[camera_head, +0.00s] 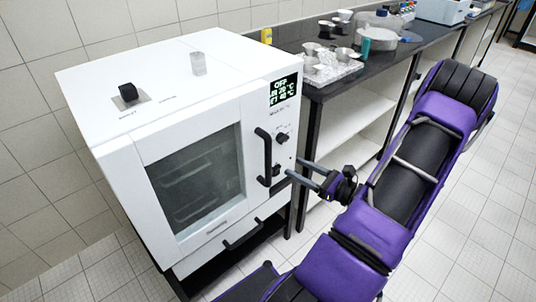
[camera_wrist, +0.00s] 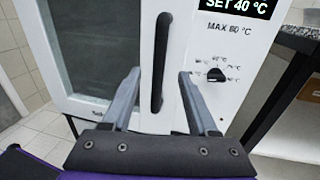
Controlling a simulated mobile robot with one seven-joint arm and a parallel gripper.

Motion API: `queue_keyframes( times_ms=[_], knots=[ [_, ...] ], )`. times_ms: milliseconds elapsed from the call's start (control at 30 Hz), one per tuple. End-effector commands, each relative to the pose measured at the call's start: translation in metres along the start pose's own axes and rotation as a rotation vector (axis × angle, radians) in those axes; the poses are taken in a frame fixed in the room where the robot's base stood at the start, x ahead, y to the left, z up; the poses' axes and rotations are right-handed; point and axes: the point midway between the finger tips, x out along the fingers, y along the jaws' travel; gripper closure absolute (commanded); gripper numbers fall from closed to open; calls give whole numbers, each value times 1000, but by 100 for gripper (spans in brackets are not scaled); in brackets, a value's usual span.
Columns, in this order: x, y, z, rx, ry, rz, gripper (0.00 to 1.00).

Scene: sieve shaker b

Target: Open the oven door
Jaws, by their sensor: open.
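The white oven (camera_head: 200,54) stands at the left in the head view. Its glass door (camera_head: 197,180) looks shut, with a black vertical handle (camera_head: 264,157) on the door's right side. My gripper (camera_head: 288,172) points at the oven front from the right, near the lower part of the handle. In the wrist view the open fingers (camera_wrist: 160,74) lie to the left and right of the handle (camera_wrist: 161,62), with a gap on both sides. Whether the fingertips reach past the bar in depth is hard to tell. The jaws hold nothing.
A dial (camera_wrist: 216,75) and a lit display (camera_head: 283,89) are on the panel right of the handle. A second handle (camera_head: 243,236) is below the door. A dark counter (camera_head: 385,58) with a foil tray (camera_head: 331,70) stands behind. Tiled floor is free at the right.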

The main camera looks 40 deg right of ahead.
Motion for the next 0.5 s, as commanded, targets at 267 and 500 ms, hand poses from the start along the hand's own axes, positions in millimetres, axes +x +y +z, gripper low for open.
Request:
queue_keyframes(
  times_ms=[267,500],
  knots=[
    [62,1,-1,-2,0,4,41],
    [99,1,-1,-2,0,3,41]
  ],
)
